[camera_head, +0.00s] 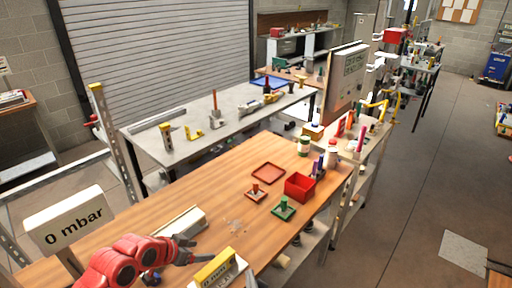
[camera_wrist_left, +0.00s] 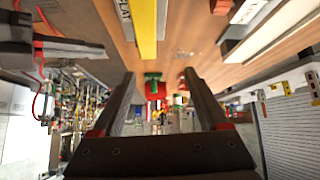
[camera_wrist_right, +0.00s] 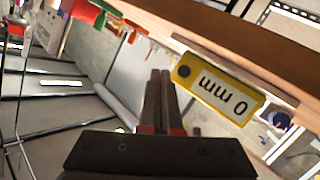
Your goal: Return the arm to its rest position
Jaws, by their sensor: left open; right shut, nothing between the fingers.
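My left arm is red and comes in at the lower left of the head view. Its dark left gripper (camera_head: 199,250) is over the near part of the wooden bench (camera_head: 110,240), beside a yellow-topped block (camera_head: 215,267). In the left wrist view the left gripper (camera_wrist_left: 158,80) has its fingers spread, with nothing between them. My right gripper (camera_wrist_right: 160,74) shows in the right wrist view with its fingers together and empty.
A "0 mbar" display (camera_head: 70,222) stands at the left. A pale block (camera_head: 180,222) lies near the left gripper. A red box (camera_head: 299,187), red tray (camera_head: 268,173) and green-handled piece (camera_head: 284,208) are farther along. Open floor (camera_head: 420,190) lies to the right.

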